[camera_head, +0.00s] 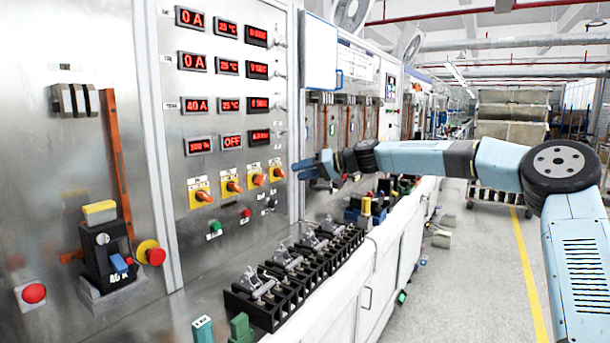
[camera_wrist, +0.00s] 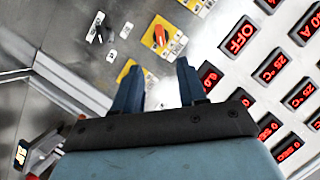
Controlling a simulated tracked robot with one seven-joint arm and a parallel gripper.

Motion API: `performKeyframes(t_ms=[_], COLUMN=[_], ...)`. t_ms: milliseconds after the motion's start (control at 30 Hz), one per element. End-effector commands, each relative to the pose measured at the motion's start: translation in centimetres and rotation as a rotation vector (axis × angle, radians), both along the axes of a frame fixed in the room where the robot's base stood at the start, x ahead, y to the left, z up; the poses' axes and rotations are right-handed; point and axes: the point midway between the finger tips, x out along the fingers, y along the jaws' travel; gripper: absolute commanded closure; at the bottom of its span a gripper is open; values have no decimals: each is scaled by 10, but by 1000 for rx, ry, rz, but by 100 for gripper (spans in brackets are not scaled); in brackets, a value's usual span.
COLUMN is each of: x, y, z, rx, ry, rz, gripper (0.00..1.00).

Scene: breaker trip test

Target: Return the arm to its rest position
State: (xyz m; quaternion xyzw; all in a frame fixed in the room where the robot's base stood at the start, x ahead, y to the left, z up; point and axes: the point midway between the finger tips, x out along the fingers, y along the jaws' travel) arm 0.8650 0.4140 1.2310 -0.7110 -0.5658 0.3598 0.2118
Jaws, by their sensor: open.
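My gripper (camera_head: 308,168) is at the end of my blue arm, which reaches in from the right across the front of the panel in the head view. Its fingers point left toward the steel control panel (camera_head: 232,150), near the row of orange rotary switches (camera_head: 232,186). In the wrist view my gripper (camera_wrist: 158,85) shows two dark blue fingers spread apart with nothing between them. An orange switch on a yellow plate (camera_wrist: 160,36) lies beyond the fingertips. Whether the fingers touch the panel cannot be told.
Red displays (camera_head: 230,140) on the panel read 0 A, 40 A and OFF. Black terminal blocks (camera_head: 290,275) with clamps stand on the bench below. A black breaker with a blue lever (camera_head: 108,250) and a red button (camera_head: 151,253) are at left.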

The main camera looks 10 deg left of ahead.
Motion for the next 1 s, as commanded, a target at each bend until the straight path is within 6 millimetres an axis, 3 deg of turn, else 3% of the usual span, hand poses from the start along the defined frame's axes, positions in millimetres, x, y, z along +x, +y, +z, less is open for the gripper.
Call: performKeyframes(t_ms=[167, 467, 767, 1000], x=[-16, -79, -129, -165], y=[7, 9, -29, -78], z=[-7, -44, -71, -77], rx=[-58, -333, -599, -781], ry=[-10, -47, -70, -78], rz=[15, 42, 5, -66], gripper=[58, 58, 58, 58])
